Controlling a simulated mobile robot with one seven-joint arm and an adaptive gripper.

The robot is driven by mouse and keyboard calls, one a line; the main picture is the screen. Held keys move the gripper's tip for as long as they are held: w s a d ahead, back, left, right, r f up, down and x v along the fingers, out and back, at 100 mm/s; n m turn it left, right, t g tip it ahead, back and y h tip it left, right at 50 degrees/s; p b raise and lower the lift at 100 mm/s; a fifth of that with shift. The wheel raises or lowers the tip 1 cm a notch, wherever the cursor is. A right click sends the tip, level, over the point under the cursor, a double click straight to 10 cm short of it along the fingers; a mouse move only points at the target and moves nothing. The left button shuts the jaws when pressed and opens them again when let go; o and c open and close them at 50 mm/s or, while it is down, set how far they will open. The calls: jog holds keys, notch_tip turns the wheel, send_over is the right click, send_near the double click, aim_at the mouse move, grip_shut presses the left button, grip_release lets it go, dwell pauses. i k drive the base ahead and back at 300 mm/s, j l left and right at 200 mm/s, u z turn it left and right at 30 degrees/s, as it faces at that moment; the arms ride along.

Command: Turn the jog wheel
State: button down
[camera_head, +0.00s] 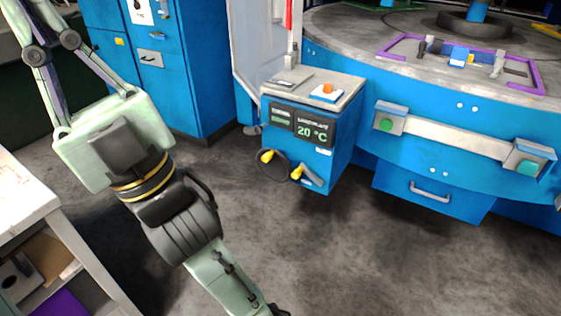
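The jog wheel (272,166) is a dark round wheel with a yellow knob on its rim. It sits low on the front of a blue control box (328,150), left of a yellow-tipped lever (309,177). My gripper (38,30) is at the upper left, far from the wheel and pointing up and away from it. Its two long fingers run to the top edge, where their tips are cut off. I see nothing between the visible parts of the fingers, but cannot tell how far the tips are apart. Nothing touches the wheel.
The box has a "20 °C" display (312,131) and an orange button (327,89) on top. A round blue machine (470,120) with green buttons stands to the right. Blue cabinets (205,70) stand behind, a white-topped bench (20,190) at left. Floor before the box is clear.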

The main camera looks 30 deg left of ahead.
aim_at(273, 164)
jog(key=i+j+u, duration=0.55)
jog(key=i, duration=0.4)
jog(key=i+j, duration=0.15)
jog(key=i, duration=0.15)
jog(key=z, duration=1.2)
